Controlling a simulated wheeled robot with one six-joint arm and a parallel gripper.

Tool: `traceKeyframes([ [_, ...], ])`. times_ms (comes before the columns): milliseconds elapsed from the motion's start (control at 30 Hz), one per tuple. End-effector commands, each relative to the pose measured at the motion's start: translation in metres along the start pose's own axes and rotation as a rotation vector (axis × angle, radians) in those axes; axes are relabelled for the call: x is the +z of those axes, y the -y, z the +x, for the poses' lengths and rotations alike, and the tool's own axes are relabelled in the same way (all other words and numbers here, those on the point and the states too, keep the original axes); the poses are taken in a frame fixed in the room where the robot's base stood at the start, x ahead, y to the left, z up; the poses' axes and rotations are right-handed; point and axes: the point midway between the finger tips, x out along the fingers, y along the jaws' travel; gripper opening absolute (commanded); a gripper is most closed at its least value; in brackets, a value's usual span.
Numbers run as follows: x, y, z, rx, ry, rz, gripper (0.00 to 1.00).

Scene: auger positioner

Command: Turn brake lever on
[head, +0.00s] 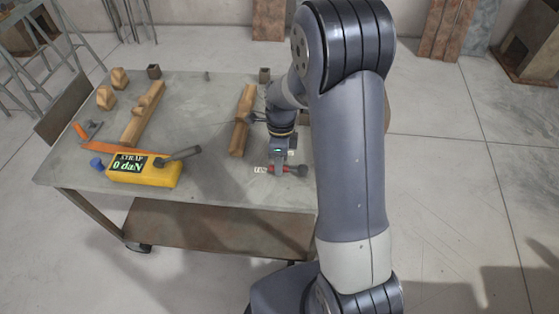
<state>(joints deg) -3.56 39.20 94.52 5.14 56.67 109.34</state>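A small lever with a red shaft and a dark round knob (302,169) lies near the table's front edge. A small white label (260,170) sits just left of it. My gripper (279,167) points down over the red shaft, left of the knob, and hides part of it. The fingers are too small to show whether they are closed on the lever or only around it. A yellow box (143,172) with a display reading 0 daN stands at the table's left front. It carries a grey handle (178,156) on its top right.
The grey table (210,120) has wooden beams (242,120) left of my gripper and farther left, with small wooden blocks behind. An orange tool (90,138) lies beyond the yellow box.

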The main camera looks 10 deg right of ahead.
Motion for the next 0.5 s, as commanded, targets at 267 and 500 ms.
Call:
traceKeyframes([
  [267, 0.0, -0.001, 0.0, 0.002, -0.001, -0.002, 0.38],
  [500, 0.0, 0.0, -0.019, -0.003, 0.001, -0.002, 0.38],
])
